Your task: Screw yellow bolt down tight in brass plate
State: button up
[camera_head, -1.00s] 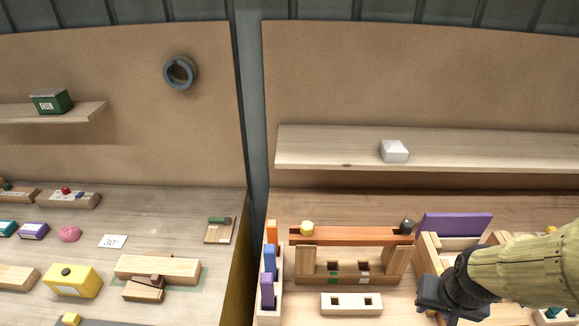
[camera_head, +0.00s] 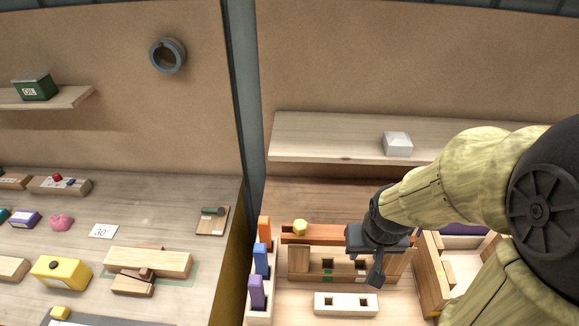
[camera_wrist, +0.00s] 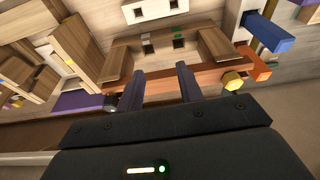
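The yellow bolt (camera_head: 300,227), with a hexagonal head, stands at the left end of a long orange-brown bar (camera_head: 323,239). This bar lies across wooden supports and looks like the brass plate. In the wrist view the yellow bolt (camera_wrist: 233,82) is right of my fingers, on the bar (camera_wrist: 208,80). I cannot tell how far down the bolt sits. My gripper (camera_wrist: 158,85) is open, with nothing seen between its fingers.
A rack with orange, blue and purple blocks (camera_head: 257,292) stands left of the bar. A pale block with two square holes (camera_head: 346,304) lies in front. A wooden box (camera_head: 433,262) is at the right. A shelf with a white box (camera_head: 397,144) is behind.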

jog(key=shift+s, duration=0.1)
jog(key=o, duration=0.3)
jog(key=shift+o, duration=0.7)
jog(key=shift+w+a+r, duration=0.1)
jog(key=shift+w+r, duration=0.15)
jog(key=shift+w, duration=0.05)
notch_tip(320, 180, up, 11)
jog(key=n+g+p, duration=0.2)
jog(key=n+p, duration=0.4)
jog(key=n, duration=0.3)
send_over(300, 223)
jog(key=shift+s+f, duration=0.1)
jog(key=shift+f, duration=0.1)
notch_tip(300, 223, down, 17)
jog(key=p, duration=0.3)
jog(key=shift+f, duration=0.15)
jog(key=shift+c, duration=0.5)
